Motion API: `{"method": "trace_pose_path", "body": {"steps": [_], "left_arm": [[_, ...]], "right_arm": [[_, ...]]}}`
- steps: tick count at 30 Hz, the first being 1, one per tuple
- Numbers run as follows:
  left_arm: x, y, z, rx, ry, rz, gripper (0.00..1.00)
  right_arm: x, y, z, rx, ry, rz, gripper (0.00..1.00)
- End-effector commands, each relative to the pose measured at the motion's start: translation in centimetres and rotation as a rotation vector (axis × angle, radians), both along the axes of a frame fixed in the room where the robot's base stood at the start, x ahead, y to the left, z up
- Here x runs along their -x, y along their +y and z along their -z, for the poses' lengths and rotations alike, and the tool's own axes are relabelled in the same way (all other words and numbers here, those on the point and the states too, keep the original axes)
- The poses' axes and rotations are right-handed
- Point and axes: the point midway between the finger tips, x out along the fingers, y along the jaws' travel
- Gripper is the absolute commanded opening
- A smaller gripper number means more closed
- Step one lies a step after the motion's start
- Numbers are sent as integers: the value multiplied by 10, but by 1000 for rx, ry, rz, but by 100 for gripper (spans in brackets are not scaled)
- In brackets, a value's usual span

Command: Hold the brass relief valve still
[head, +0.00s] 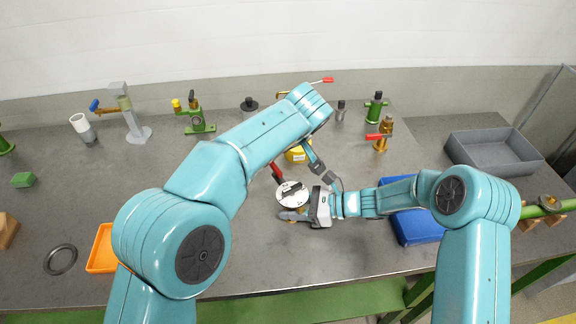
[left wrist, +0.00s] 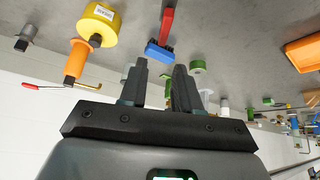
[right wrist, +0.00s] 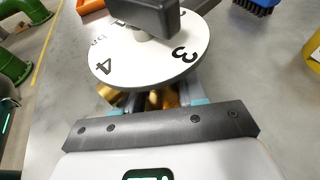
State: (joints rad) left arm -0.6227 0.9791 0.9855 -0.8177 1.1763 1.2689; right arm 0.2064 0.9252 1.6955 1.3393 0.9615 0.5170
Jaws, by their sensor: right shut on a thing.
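The brass valve body (right wrist: 162,98) shows in the right wrist view under a round white disc (right wrist: 120,65) with black digits and a dark knob (right wrist: 145,15) on top. My right gripper (head: 296,213) is shut on the brass body, just below the disc. In the head view the disc (head: 289,198) lies level over the fingers and hides most of the brass. My left gripper (left wrist: 162,75) has its fingers apart with nothing between them; in the head view it is largely hidden by its own arm.
A blue tray (head: 418,228) is to the right, an orange tray (head: 102,250) to the left. A grey bin (head: 492,152) stands at the right back.

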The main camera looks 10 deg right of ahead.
Motion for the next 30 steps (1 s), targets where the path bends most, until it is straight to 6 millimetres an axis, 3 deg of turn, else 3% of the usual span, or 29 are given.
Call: {"method": "trace_pose_path", "body": {"steps": [5, 12, 18, 22, 30], "left_arm": [[11, 5, 8, 183, 45, -147, 32], [55, 13, 14, 766, 249, -794, 32], [76, 17, 5, 1064, 394, -1273, 32], [79, 18, 3, 1131, 434, -1405, 32], [76, 8, 20, 1137, 440, -1422, 32]], "right_arm": [[2, 0, 4, 6, 5, -1, 1], [1, 0, 4, 6, 5, -1, 1], [2, 0, 4, 6, 5, -1, 1], [2, 0, 4, 6, 5, -1, 1], [2, 0, 4, 6, 5, -1, 1]]}}
